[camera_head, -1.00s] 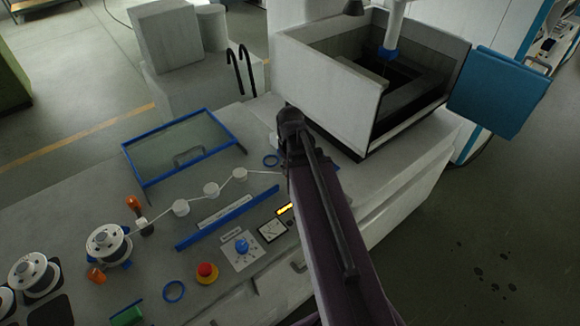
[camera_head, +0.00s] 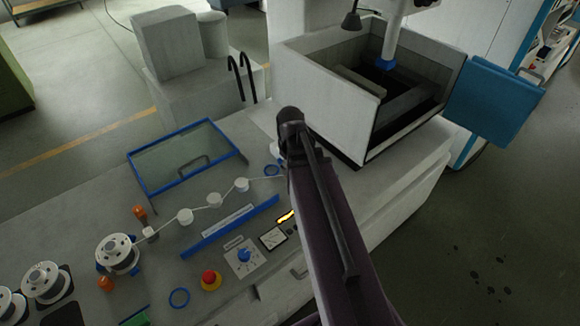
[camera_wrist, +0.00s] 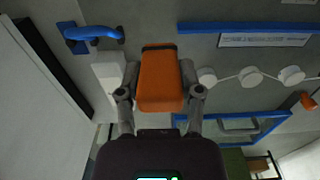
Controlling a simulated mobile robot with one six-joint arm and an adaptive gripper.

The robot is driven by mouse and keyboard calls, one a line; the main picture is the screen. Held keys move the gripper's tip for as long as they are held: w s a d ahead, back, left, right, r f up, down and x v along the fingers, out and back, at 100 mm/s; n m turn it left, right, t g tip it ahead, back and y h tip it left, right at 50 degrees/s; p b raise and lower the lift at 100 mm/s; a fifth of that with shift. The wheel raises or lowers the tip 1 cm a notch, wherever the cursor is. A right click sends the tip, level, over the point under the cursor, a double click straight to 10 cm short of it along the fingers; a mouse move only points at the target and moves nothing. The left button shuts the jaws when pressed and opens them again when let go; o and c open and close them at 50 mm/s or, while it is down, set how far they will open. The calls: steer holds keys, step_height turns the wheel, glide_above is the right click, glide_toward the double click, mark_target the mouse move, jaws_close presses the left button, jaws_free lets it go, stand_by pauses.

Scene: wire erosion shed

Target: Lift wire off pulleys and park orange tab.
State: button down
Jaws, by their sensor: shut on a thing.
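My gripper (camera_wrist: 160,84) is shut on the orange tab (camera_wrist: 161,72), a block with a dark far edge, between both fingers in the wrist view. In the head view my own arm hides the gripper and the tab. The thin wire (camera_head: 168,225) runs from a spool (camera_head: 118,252) past three white pulleys (camera_head: 214,200) towards my arm, where its end is hidden. The wire still passes along the pulleys, which also show in the wrist view (camera_wrist: 250,76), right of the tab. Whether the wire joins the tab cannot be told.
A white block (camera_wrist: 108,75) stands close left of the gripper, with a blue handle (camera_wrist: 95,34) beyond it. On the panel are a blue-framed glass cover (camera_head: 187,158), a blue rail (camera_head: 230,227) and a red button (camera_head: 210,278). The open tank (camera_head: 335,85) stands behind my arm.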

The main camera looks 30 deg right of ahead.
stand_by(0.3)
steer(key=w+a, duration=1.3)
steer(key=a, duration=0.2)
steer(key=shift+a, duration=0.15)
stand_by(1.0)
steer(key=s+a, duration=0.2)
steer(key=a, duration=0.9)
stand_by(0.8)
steer(key=shift+s+a, duration=0.1)
steer(key=shift+a, duration=0.1)
steer(key=s+a, duration=0.2)
steer(key=a, duration=0.9)
stand_by(0.6)
